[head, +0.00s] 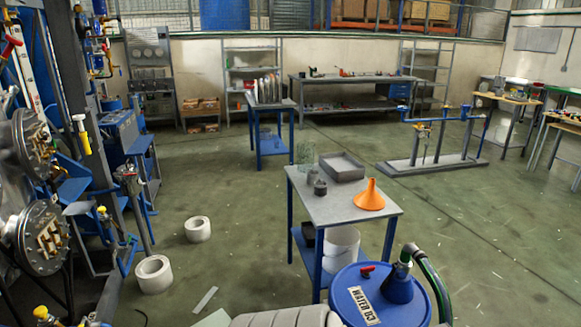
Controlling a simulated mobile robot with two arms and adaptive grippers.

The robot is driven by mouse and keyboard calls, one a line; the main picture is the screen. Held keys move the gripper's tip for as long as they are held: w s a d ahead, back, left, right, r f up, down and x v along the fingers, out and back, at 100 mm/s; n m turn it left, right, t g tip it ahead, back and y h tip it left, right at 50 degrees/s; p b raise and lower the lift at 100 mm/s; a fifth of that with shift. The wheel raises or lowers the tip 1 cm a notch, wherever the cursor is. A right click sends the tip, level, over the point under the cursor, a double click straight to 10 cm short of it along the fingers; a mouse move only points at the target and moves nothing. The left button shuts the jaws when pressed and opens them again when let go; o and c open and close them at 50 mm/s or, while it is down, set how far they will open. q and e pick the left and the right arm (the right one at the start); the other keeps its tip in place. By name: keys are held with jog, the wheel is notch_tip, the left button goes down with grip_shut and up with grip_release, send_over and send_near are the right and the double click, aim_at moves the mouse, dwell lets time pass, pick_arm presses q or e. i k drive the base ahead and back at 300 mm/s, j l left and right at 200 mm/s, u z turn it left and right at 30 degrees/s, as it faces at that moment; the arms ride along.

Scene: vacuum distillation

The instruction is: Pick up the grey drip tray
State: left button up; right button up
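The grey drip tray (347,177) is a shallow, rectangular, open tray. It lies flat on the far part of a small grey-topped table (330,207) with blue legs, in the middle of the head view. Its inside looks empty. An orange funnel (369,196) stands mouth down just in front of it to the right. A small dark pot (320,188) and clear glassware (307,170) stand to its left. Neither of my grippers is in view.
A blue drum marked WATER (381,303) with a hose stands in front of the table. White rolls (198,229) (153,274) lie on the floor to the left, near piping equipment. A low pipe stand (433,163) is behind right. Floor left of the table is mostly clear.

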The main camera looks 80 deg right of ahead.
aim_at(340, 166)
jog(key=z, duration=3.15)
jog(key=i+j+u, duration=0.8)
jog(key=i+u, duration=0.15)
jog(key=i, duration=0.4)
jog(key=i+u, duration=0.3)
jog(key=i, duration=0.35)
